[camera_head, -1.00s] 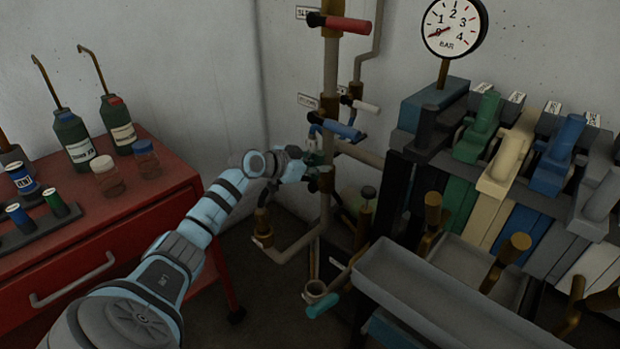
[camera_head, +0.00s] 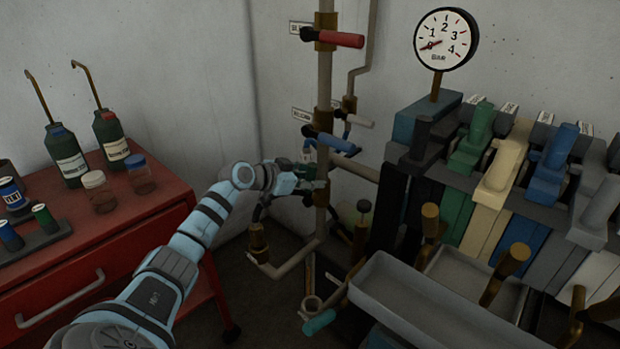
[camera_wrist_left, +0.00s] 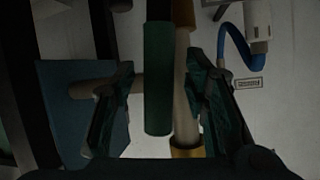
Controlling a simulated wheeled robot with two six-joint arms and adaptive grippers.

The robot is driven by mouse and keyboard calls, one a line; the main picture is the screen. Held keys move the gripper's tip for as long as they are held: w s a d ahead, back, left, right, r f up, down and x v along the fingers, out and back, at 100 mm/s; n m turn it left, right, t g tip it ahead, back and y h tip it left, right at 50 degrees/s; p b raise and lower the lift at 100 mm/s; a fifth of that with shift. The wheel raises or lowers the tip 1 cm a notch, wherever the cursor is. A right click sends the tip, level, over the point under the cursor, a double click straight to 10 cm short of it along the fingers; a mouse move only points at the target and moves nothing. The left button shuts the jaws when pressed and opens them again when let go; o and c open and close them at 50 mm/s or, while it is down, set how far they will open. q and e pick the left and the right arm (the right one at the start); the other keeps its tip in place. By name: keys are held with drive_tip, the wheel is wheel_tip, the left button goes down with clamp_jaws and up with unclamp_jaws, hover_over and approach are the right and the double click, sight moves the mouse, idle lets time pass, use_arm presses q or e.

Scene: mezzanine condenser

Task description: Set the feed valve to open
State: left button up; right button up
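My left gripper (camera_head: 312,173) is at the vertical pipe, just below the blue valve handle (camera_head: 330,140). In the left wrist view its two fingers (camera_wrist_left: 158,112) are spread, with a green handle (camera_wrist_left: 158,80) between them and gaps on both sides. This green handle is mostly hidden by the gripper in the head view. A red handle (camera_head: 338,39) is at the top of the pipe, and a white handle (camera_head: 355,119) is on the pipe behind. A teal handle (camera_head: 320,322) is low near the floor. The labels are too small to read, so I cannot tell which valve is the feed valve. My right gripper is not in view.
A red cabinet (camera_head: 130,235) with bottles and jars stands left. A pressure gauge (camera_head: 446,39) stands above a bank of coloured levers on the right. A grey tray (camera_head: 425,305) is in front of the levers. Pipes crowd the gripper.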

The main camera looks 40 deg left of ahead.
use_arm(q)
drive_tip(key=shift+s+r, duration=0.15)
drive_tip(key=v, duration=0.7)
idle(0.3)
